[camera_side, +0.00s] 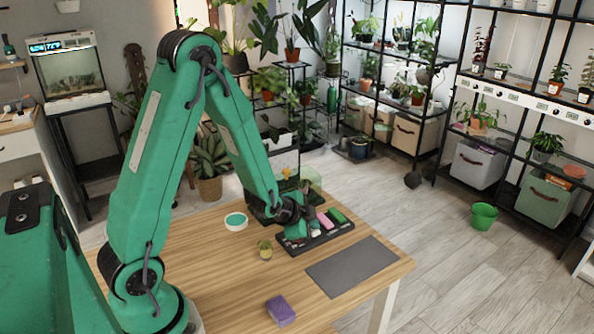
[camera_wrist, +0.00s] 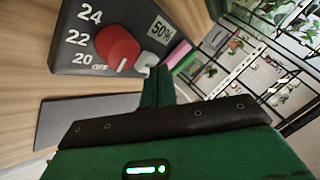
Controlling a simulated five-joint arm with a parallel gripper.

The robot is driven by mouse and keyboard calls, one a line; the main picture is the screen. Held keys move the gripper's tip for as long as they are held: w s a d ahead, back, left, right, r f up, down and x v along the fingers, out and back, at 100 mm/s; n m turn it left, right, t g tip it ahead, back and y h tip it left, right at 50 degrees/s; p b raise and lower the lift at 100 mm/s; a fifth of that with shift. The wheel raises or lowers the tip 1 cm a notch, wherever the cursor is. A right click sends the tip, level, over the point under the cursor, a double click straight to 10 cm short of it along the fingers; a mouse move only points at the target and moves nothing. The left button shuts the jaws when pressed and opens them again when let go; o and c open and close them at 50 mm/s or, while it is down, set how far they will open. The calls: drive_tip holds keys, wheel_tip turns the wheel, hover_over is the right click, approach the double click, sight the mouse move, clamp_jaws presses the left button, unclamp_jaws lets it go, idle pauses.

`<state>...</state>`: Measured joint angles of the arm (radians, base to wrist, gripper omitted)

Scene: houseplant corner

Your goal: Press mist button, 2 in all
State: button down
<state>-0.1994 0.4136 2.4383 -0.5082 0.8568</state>
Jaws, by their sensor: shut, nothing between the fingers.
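A dark control panel (camera_side: 290,247) lies on the wooden table, below my gripper (camera_side: 297,230). In the wrist view the panel (camera_wrist: 75,58) shows a red knob (camera_wrist: 117,47), the marks 24, 22, 20 and OFF, and a small display (camera_wrist: 161,29) reading 50%. A pale button (camera_wrist: 146,60) sits beside the knob, partly hidden by my fingertips. Pink (camera_wrist: 178,52) and green (camera_wrist: 185,65) pieces show beyond it. No label for mist is readable. My gripper (camera_wrist: 153,76) is shut and empty, with its tips near the pale button; I cannot tell whether they touch.
A grey mat (camera_side: 350,266) lies right of the panel. A purple block (camera_side: 280,310) is at the table's front, a small jar (camera_side: 265,249) and a round white-rimmed dish (camera_side: 236,221) at left. A clear glass case (camera_side: 312,181) stands behind the panel.

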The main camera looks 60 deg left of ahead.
drive_tip(key=shift+f, duration=0.2)
drive_tip(key=shift+r, duration=0.15)
idle(0.5)
drive_tip(key=shift+r, duration=0.8)
drive_tip(key=shift+r, duration=0.1)
drive_tip(key=shift+r, duration=2.4)
idle(0.9)
wheel_tip(320, 180, up, 4)
drive_tip(key=shift+a+f, duration=0.1)
idle(0.4)
drive_tip(key=shift+f, duration=0.1)
